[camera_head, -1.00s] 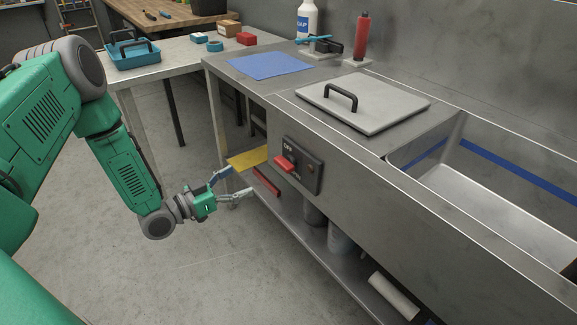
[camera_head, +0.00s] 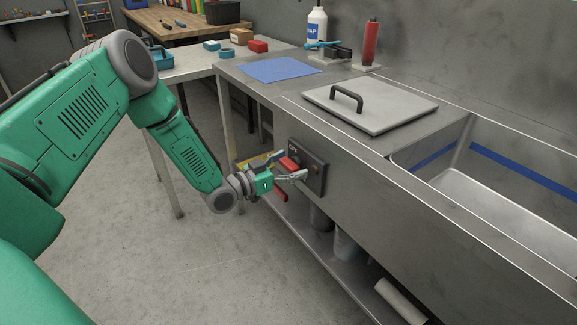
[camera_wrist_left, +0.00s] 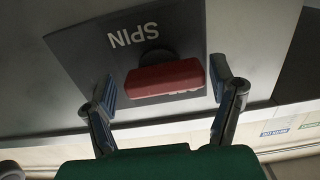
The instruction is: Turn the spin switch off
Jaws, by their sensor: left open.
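The spin switch is a dark plate (camera_head: 312,172) with a red handle (camera_head: 290,164) on the front panel of the steel counter. In the left wrist view the plate (camera_wrist_left: 85,52) reads SPIN upside down, and the red handle (camera_wrist_left: 165,79) lies crosswise. My left gripper (camera_head: 292,166) is open at the switch. In the wrist view its two fingers (camera_wrist_left: 168,92) stand on either side of the red handle, the right one close to its end. I cannot tell whether a finger touches it. My right gripper is not in view.
The counter holds a lid with a black handle (camera_head: 368,106), a blue mat (camera_head: 279,70), a soap bottle (camera_head: 317,28) and a red bottle (camera_head: 372,45). A sink basin (camera_head: 500,185) lies right. A lower shelf (camera_head: 335,262) holds containers. The floor at left is clear.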

